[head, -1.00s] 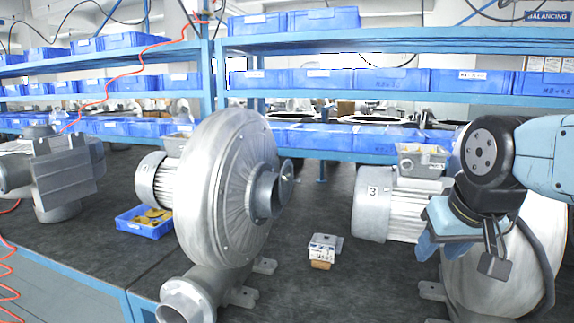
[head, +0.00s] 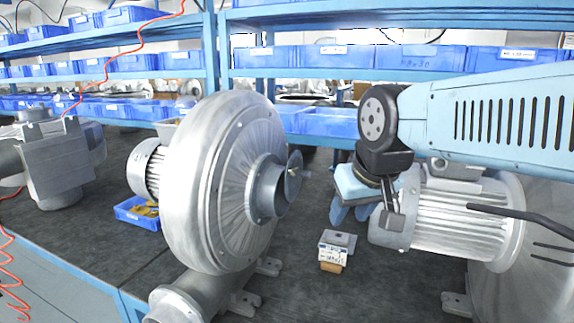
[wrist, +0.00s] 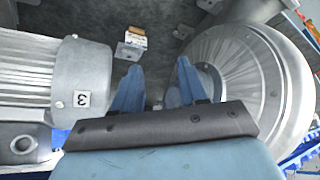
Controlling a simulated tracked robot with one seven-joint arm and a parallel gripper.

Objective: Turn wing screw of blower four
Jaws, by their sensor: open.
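A large silver blower (head: 215,180) stands left of centre in the head view. Its short inlet pipe (head: 268,190) faces right, with a flap plate (head: 293,182) at the mouth and a small brass-coloured screw (head: 293,171) on it. I cannot read a number on this blower. My gripper (head: 352,214) is open and empty, pointing down to the right of the inlet, apart from it. The screw is not discernible there.
The motor of a second blower (head: 460,220) stands close on the right. A small box (head: 337,245) lies on the dark bench between the blowers. A blue bin of yellow parts (head: 137,212) is behind left. Blue shelves (head: 300,78) with bins line the back.

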